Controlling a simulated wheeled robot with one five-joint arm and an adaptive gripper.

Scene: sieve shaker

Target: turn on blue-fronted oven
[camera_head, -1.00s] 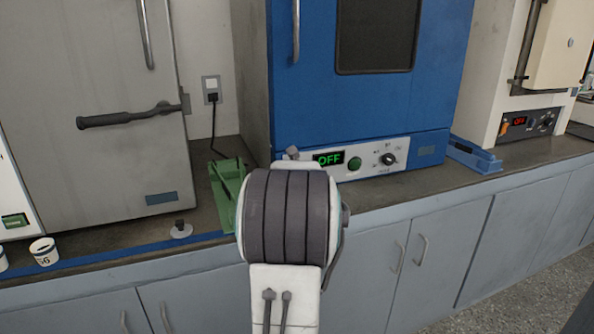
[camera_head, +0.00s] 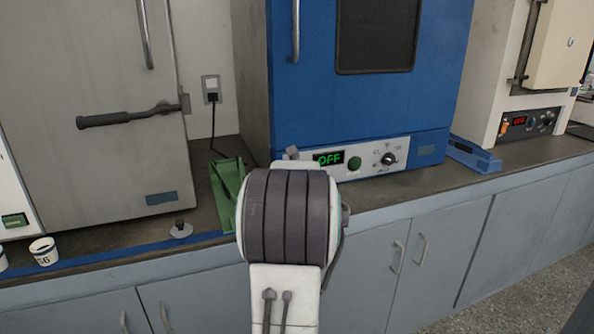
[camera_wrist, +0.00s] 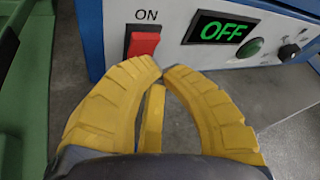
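The blue-fronted oven (camera_head: 350,105) stands on the bench in the middle of the head view. Its white control panel (camera_head: 372,160) has a green display (camera_head: 328,159) reading OFF, a green button (camera_head: 354,163) and a black knob (camera_head: 388,158). In the wrist view a red rocker switch (camera_wrist: 143,42) under the word ON sits left of the display (camera_wrist: 222,29). My gripper (camera_wrist: 160,68) has yellow fingers whose tips meet just below the switch; I cannot tell if they touch it. Nothing shows between the tips. In the head view my arm hides the gripper and the switch.
A green holder (camera_head: 226,190) stands left of my arm. A grey cabinet (camera_head: 95,110) is at the left and a cream furnace (camera_head: 535,75) at the right. A blue tray (camera_head: 474,156) lies between the oven and the furnace. White cups (camera_head: 44,251) stand near the front left.

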